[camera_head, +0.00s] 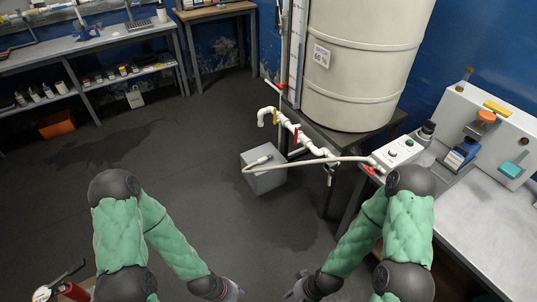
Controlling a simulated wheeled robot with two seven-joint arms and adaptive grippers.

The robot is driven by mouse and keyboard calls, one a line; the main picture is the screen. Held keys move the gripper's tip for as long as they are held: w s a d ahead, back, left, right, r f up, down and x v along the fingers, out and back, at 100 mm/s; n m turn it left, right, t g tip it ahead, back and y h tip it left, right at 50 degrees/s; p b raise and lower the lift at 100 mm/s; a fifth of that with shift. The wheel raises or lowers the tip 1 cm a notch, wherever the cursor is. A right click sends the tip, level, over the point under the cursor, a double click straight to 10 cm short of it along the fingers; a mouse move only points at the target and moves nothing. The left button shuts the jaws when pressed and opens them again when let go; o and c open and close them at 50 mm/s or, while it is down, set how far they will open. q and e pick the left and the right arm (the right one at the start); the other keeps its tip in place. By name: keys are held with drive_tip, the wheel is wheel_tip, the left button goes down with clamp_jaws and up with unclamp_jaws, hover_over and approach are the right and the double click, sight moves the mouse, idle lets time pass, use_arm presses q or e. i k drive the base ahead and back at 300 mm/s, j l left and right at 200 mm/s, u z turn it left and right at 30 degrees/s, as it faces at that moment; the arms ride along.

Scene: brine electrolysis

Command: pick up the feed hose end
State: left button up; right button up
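A pale feed hose (310,163) runs left from beside the control box to the top of a grey block (266,182). What looks like the hose end (262,160) lies on the top of that block. My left gripper (235,291) and my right gripper (292,294) are low at the bottom edge of the head view, partly cut off. Both are well below the hose in the picture and apart from it. Their fingers are too small and cropped to show whether they are open.
A control box (398,152) sits on the metal bench (490,225) at right. Shelves line the back left. The floor between is clear.

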sight(260, 161)
drive_tip(key=i+u, duration=0.35)
drive_tip(key=i, duration=0.25)
drive_tip(key=i+u, duration=0.35)
drive_tip(key=i, duration=0.25)
drive_tip(key=i+l+u, duration=0.35)
drive_tip(key=i, duration=0.2)
drive_tip(key=i+j, duration=0.1)
drive_tip(key=i, duration=0.55)
drive_tip(key=i+j+u, duration=0.1)
drive_tip(key=i, duration=0.5)
drive_tip(key=i+z, duration=0.25)
drive_tip(key=z, duration=0.2)
drive_tip(key=i+j+z, duration=0.1)
drive_tip(key=z, duration=0.35)
drive_tip(key=i+j+z, duration=0.2)
drive_tip(key=z, duration=0.25)
drive_tip(key=i+j+z, duration=0.25)
drive_tip(key=z, duration=0.2)
drive_tip(key=i+j+z, duration=0.15)
drive_tip(key=z, duration=0.25)
drive_tip(key=i+j+z, duration=0.2)
drive_tip(key=z, duration=0.15)
drive_tip(key=i+j+z, duration=0.2)
drive_tip(key=z, duration=0.2)
drive_tip(key=i+j+z, duration=0.1)
drive_tip(key=j+z, duration=0.25)
